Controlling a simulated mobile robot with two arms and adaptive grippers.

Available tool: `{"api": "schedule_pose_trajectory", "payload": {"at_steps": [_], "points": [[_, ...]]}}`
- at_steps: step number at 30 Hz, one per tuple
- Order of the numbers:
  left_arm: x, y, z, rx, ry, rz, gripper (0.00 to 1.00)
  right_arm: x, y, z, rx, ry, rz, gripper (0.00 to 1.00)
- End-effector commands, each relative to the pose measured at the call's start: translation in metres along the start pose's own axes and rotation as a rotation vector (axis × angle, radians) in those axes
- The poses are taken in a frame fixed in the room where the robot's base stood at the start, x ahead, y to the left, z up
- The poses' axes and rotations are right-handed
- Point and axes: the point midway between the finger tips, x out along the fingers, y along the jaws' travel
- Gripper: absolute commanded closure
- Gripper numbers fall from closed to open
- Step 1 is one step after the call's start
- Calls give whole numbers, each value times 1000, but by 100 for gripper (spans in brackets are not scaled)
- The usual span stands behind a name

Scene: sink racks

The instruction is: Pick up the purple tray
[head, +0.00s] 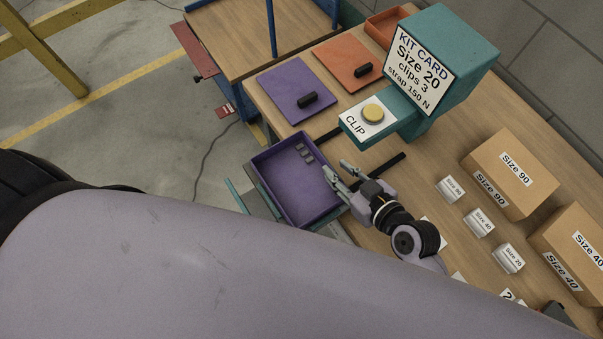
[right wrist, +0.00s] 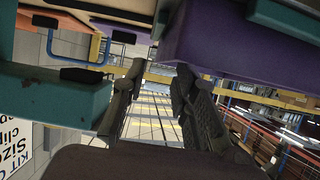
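The purple tray (head: 291,218) is an open shallow box with a few small grey clips (head: 305,153) in its far part. It sits at the table's left edge in the head view. My right gripper (head: 336,170) is at the tray's right wall, its fingers pointing toward the far left. In the right wrist view the two fingers (right wrist: 155,85) stand apart with an empty gap, and a purple surface, likely the tray (right wrist: 250,45), is close on the upper right. I cannot tell whether a finger touches it. My left gripper is not in view.
A purple plate (head: 291,80) and an orange plate (head: 345,58), each with a black handle, lie behind the tray. A teal kit-card stand (head: 470,50) with a yellow button (head: 373,113) stands beyond my gripper. Cardboard boxes (head: 505,180) and small labelled packs (head: 478,223) are to the right.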

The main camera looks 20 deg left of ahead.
Motion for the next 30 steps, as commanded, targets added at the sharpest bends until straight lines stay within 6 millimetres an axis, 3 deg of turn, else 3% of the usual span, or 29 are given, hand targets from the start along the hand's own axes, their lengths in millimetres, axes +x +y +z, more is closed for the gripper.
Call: {"api": "schedule_pose_trajectory", "payload": {"at_steps": [15,25,30], "points": [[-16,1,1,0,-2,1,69,57,1,-1,2,1,0,73],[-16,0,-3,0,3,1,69,62,1,0,0,0,0,73],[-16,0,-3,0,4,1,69,62,1,0,0,0,0,85]]}}
